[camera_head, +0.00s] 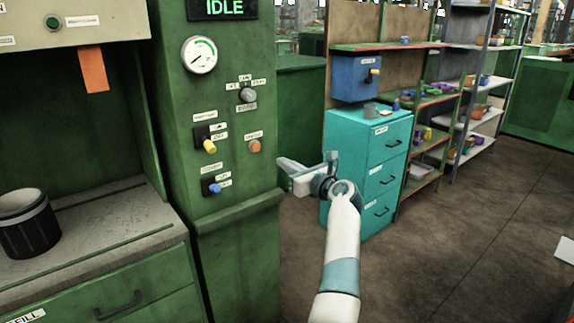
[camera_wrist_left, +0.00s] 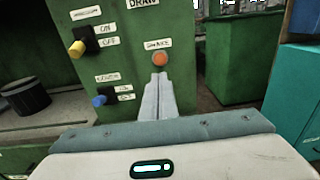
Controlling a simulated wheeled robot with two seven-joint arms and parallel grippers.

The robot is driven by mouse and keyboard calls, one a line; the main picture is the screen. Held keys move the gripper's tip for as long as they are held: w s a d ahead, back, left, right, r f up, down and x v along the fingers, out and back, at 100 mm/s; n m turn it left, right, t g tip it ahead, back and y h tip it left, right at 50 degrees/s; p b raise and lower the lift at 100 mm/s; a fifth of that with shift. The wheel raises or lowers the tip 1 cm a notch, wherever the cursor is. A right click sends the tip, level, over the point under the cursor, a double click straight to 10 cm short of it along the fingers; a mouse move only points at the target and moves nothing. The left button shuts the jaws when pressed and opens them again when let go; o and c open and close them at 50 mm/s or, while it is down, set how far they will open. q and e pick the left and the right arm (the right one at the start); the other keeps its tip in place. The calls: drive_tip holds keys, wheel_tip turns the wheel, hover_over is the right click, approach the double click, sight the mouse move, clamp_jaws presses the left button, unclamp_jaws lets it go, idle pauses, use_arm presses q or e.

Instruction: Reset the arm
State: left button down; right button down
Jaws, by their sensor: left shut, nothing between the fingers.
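My left arm (camera_head: 341,250) reaches up from the bottom of the head view. Its gripper (camera_head: 284,164) points left at the green machine panel (camera_head: 235,120), near its right edge and a little below the orange button (camera_head: 254,146). In the left wrist view the left gripper's fingers (camera_wrist_left: 160,80) are together with nothing between them. Their tips show just below the orange button (camera_wrist_left: 160,59); whether they touch the panel is unclear. The yellow switch (camera_head: 209,146) and blue switch (camera_head: 214,188) sit left of the gripper. My right gripper is not in view.
A display (camera_head: 223,8) reads IDLE above a round gauge (camera_head: 199,55). A dark bucket (camera_head: 28,226) stands on the bench at left. A teal drawer cabinet (camera_head: 370,165) stands behind my arm, with shelves (camera_head: 482,95) beyond. The floor (camera_head: 465,250) at right is open.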

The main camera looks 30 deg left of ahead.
use_arm(q)
drive_tip(key=s+d+f+n+t+h, duration=0.3)
drive_tip(key=d+f+n+h, duration=0.25)
drive_tip(key=f+n, duration=0.7)
drive_tip(key=s+d+f+n+t+h, duration=0.35)
drive_tip(key=d+f+n, duration=0.35)
drive_tip(key=f+n, duration=0.55)
drive_tip(key=s+d+f+n+t+h, duration=0.4)
drive_tip(key=d+f+n, duration=0.3)
drive_tip(key=f+n, duration=0.6)
drive_tip(key=s+d+f+m+g+h, duration=0.25)
drive_tip(key=s+f+m, duration=0.35)
drive_tip(key=s+f, duration=0.3)
drive_tip(key=s+d+f+m+g+h, duration=0.25)
drive_tip(key=s+f+m, duration=0.35)
drive_tip(key=f, duration=0.6)
drive_tip(key=s+f+m+g, duration=0.3)
drive_tip(key=s+f, duration=0.3)
drive_tip(key=s, duration=0.6)
drive_tip(key=s+f+m+g, duration=0.2)
drive_tip(key=s+f, duration=0.5)
drive_tip(key=s, duration=0.6)
drive_tip(key=shift+d+m+g, duration=0.3)
drive_tip(key=shift+m+g, duration=0.1)
drive_tip(key=shift+g, duration=0.35)
